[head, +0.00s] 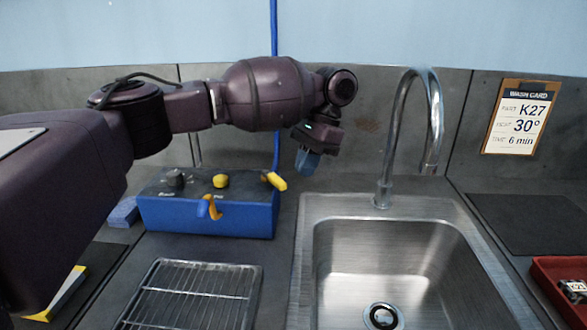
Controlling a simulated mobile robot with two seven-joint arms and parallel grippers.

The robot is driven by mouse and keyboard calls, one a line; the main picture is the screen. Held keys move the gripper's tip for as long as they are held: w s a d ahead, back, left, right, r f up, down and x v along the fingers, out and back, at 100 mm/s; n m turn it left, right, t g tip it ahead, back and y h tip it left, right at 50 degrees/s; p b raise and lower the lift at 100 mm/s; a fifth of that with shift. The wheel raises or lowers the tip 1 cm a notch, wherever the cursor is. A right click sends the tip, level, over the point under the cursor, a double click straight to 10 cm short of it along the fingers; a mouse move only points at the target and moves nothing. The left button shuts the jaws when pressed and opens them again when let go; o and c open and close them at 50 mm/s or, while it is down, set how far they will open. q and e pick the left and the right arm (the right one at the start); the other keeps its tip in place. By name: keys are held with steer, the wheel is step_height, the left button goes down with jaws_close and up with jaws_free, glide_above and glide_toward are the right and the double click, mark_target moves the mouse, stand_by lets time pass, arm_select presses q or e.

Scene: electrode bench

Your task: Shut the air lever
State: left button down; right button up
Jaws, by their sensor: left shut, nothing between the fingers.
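A blue box (210,219) with a dark top stands on the bench left of the sink. A yellow lever (274,180) sits at the right end of its top, beside a blue hose (275,140) that comes down from above. The lever slants down to the right. My left gripper (307,164) is shut and empty, pointing down, just right of the lever and a little above it. They look apart, though the depth between them is hard to tell. My right gripper is not in view.
The box also carries a yellow knob (220,181), a black knob (175,178) and a yellow front hook (213,208). A wire rack (190,295) lies in front. The steel sink (450,230) and its tall faucet (384,185) stand at right. A red tray (548,280) is far right.

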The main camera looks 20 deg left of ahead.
mark_target(274, 179)
arm_select(q)
steer(key=shift+s+a+r, duration=0.2)
steer(key=shift+s+a, duration=0.3)
steer(key=shift+s, duration=0.2)
steer(key=shift+s+a+r, duration=0.15)
steer(key=shift+s+a, duration=0.35)
steer(key=shift+s, duration=0.2)
